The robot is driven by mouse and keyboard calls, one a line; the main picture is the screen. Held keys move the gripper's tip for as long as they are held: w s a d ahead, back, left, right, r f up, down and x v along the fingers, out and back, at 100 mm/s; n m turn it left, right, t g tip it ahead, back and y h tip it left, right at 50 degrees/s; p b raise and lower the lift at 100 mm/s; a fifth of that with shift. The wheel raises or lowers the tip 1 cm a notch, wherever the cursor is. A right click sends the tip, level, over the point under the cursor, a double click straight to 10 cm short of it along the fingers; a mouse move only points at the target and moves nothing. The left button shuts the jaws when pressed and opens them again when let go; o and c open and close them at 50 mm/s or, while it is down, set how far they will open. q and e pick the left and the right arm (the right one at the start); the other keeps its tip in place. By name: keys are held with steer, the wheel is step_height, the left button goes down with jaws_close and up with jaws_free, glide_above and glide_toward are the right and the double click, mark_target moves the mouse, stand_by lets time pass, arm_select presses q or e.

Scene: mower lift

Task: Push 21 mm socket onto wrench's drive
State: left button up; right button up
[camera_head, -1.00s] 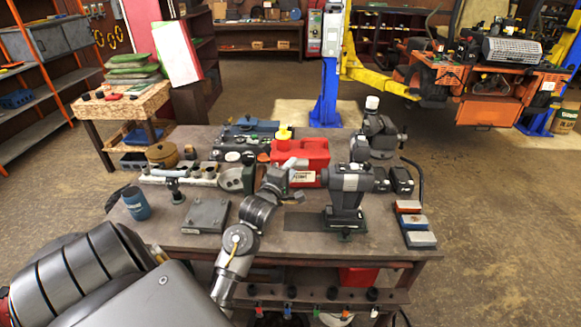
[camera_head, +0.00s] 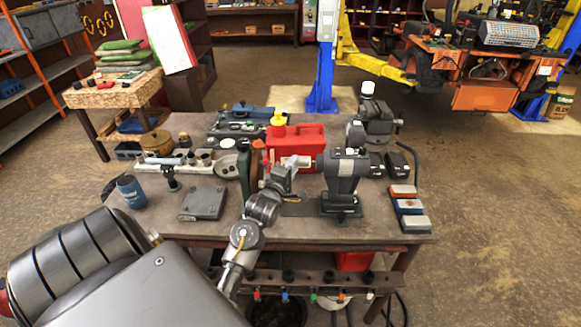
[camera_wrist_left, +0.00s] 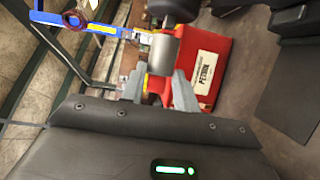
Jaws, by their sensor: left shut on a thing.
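My left gripper (camera_head: 282,170) is over the middle of the workbench, in front of the red can. In the left wrist view its two grey fingers (camera_wrist_left: 160,88) stand either side of a silver cylinder (camera_wrist_left: 163,55), which looks like the socket. A dark part lies against the cylinder's far end; I cannot tell whether they are joined. The cylinder's size marking is not readable. Several sockets (camera_head: 204,157) stand on a light rail at the bench's left. I cannot make out the wrench for certain. My right gripper is not in view.
A red petrol can (camera_head: 310,140) stands just behind my left gripper, and a dark grey machine (camera_head: 345,172) stands to its right. A blue cup (camera_head: 131,191) and a flat grey plate (camera_head: 203,203) are front left. Coloured blocks (camera_head: 409,206) lie at the right edge.

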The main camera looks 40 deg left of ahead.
arm_select(q)
steer(key=shift+s+d, duration=0.2)
steer(key=shift+d, duration=0.1)
stand_by(0.6)
steer(key=shift+w+d, duration=0.6)
steer(key=shift+d, duration=0.05)
stand_by(2.0)
steer(key=o, duration=1.1)
steer(key=b+v, duration=0.4)
steer(key=v, duration=0.7)
steer(key=shift+r, duration=0.1)
